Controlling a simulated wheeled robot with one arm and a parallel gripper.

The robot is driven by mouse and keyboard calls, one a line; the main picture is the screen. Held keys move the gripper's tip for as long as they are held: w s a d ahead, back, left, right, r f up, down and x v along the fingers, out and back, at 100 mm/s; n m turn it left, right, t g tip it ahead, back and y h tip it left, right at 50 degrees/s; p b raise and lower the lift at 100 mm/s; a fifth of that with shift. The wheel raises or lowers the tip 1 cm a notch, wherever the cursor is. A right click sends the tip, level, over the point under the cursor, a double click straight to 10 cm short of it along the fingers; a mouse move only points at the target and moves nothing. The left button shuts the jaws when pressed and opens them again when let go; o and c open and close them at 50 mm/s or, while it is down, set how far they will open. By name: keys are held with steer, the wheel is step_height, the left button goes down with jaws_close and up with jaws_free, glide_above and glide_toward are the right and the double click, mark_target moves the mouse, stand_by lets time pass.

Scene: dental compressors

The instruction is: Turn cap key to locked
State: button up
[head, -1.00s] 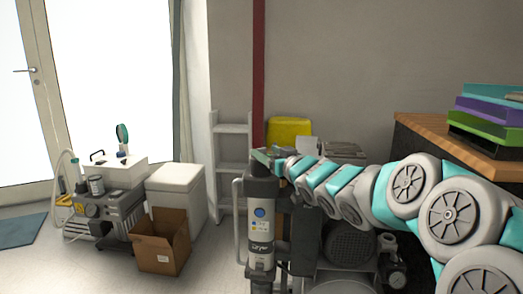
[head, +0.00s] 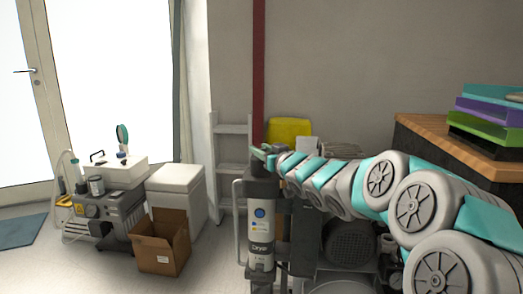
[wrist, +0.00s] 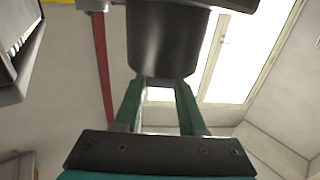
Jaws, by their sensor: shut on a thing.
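The dryer (head: 260,230) is an upright grey cylinder with a dark cap (head: 262,188) at its top. My gripper (head: 262,153) is at the top of this cap, reaching in from the right. In the wrist view the dark cap (wrist: 167,40) fills the upper middle, and the green fingers of my gripper (wrist: 160,82) meet its narrow end. The fingers are shut on a small part there, which I take to be the cap key. The key itself is hidden, so its turn and any lock mark cannot be read.
A compressor motor (head: 348,243) stands right of the dryer. A grey ladder-like rack (head: 232,168) and a red pipe (head: 258,70) are behind. An open cardboard box (head: 162,250) and a white bin (head: 176,188) stand left. The floor between box and dryer is clear.

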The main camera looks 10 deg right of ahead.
jaws_close()
steer(key=h+b, duration=0.1)
steer(key=b, duration=0.2)
steer(key=shift+f+m, duration=0.25)
steer(key=shift+m, duration=0.05)
steer(key=shift+r+b, duration=0.1)
steer(key=shift+b, duration=0.45)
steer(key=shift+r+m+t+h, duration=0.2)
steer(key=shift+m+t+h, duration=0.1)
steer(key=shift+h, duration=0.1)
steer(key=o, duration=0.6)
jaws_free()
steer(key=shift+o, duration=0.2)
steer(key=shift+s, duration=0.1)
